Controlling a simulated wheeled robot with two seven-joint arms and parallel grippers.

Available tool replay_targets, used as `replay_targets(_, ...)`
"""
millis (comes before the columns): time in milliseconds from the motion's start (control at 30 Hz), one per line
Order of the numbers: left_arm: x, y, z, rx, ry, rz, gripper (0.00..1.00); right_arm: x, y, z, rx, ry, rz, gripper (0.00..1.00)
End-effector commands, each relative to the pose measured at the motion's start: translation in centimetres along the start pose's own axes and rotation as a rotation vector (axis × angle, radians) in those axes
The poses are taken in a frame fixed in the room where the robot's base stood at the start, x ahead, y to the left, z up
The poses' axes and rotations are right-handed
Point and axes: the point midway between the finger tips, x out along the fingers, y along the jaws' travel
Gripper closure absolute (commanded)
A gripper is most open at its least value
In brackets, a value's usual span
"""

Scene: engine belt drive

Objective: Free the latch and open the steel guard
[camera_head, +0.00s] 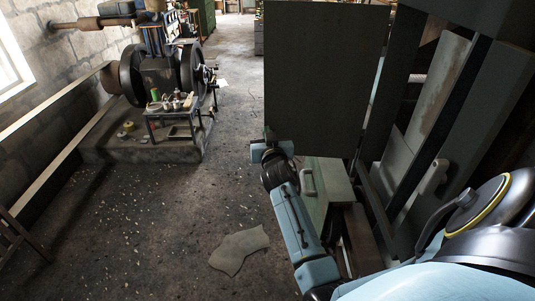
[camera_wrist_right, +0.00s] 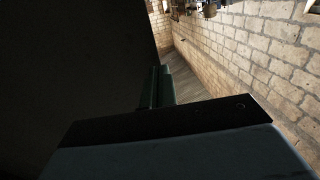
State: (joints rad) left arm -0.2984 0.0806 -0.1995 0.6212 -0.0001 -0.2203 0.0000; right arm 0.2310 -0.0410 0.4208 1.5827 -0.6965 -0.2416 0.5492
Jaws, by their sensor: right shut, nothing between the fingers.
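The steel guard (camera_head: 318,70) is a large flat dark panel standing upright in the upper middle of the head view, left of a dark upright post (camera_head: 392,85). My right gripper (camera_head: 268,136) is at the panel's lower left corner, shut with nothing in it. In the right wrist view the closed fingers (camera_wrist_right: 160,88) point away beside a broad dark surface (camera_wrist_right: 70,60), which looks like the guard. I cannot tell whether they touch it. I cannot make out the latch. My left gripper is not in view.
A pale green cabinet (camera_head: 332,178) with a handle stands below the guard. An engine (camera_head: 160,75) with flywheels and a small tool table (camera_head: 178,110) stand at the left. A flat scrap (camera_head: 240,248) lies on the floor. The floor left of the guard is mostly open.

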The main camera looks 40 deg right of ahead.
Motion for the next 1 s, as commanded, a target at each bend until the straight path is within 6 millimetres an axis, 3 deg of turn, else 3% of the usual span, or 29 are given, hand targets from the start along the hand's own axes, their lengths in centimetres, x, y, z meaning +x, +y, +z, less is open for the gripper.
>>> replay_targets(167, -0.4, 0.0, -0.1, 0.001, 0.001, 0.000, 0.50, -2.9, -1.8, 0.0, 0.006, -0.003, -0.007, 1.00)
replay_targets(533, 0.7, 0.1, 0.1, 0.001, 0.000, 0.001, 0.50, -10.3, -3.6, 0.2, 0.003, -0.003, -0.005, 1.00)
replay_targets(700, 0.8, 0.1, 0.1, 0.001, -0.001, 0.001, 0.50, -11.8, -3.9, 0.1, 0.001, -0.001, -0.006, 1.00)
replay_targets(1000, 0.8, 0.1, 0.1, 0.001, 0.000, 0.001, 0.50, -12.0, -4.0, 0.0, 0.000, 0.000, -0.006, 1.00)
